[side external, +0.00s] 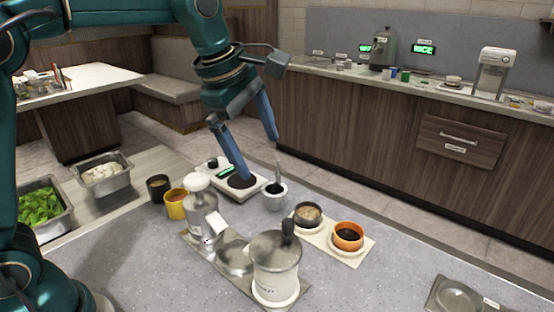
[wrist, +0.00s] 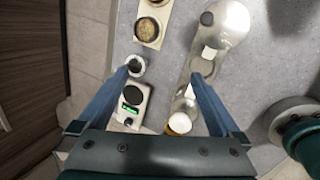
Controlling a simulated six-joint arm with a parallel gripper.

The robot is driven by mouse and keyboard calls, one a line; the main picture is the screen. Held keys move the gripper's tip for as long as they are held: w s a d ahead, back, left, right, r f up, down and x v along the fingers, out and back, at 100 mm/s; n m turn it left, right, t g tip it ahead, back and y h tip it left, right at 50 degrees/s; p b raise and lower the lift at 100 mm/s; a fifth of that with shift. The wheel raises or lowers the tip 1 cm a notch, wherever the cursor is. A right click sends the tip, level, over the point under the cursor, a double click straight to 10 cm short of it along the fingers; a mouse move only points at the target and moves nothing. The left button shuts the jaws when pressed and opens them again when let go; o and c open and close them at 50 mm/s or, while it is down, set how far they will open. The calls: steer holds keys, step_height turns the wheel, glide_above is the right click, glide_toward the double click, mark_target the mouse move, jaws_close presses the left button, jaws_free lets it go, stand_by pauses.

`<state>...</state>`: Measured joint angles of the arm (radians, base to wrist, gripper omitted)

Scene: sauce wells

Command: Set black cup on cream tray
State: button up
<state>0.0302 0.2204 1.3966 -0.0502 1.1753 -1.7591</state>
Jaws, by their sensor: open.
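A black cup (side external: 158,187) stands upright on the counter at the left, beside a yellow cup (side external: 176,204). I cannot make it out in the wrist view. The cream tray (side external: 326,246) lies at the right of the counter. It bears a dark cup with tan contents (side external: 307,214) and an orange cup with dark contents (side external: 348,236); part of the tray also shows at the top of the wrist view (wrist: 151,44). My gripper (side external: 259,158) is open and empty above the scale and mortar, with its fingers (wrist: 160,75) wide apart.
A scale with a green display (side external: 252,191) and a white mortar with pestle (side external: 274,200) stand below my gripper. Metal dispensers (side external: 276,265) stand on a plate at the front middle. Metal bins of greens (side external: 40,207) and pale food (side external: 103,174) are at the left.

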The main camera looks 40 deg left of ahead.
steer(key=s+a+f+m, duration=0.1)
steer(key=s+f+m, duration=0.1)
steer(key=s+m, duration=0.7)
steer(key=s+a+f+m+t, duration=0.1)
steer(key=s+f+m, duration=0.2)
steer(key=s+m, duration=0.6)
steer(key=shift+m+t+y, duration=0.3)
steer(key=shift+m, duration=0.7)
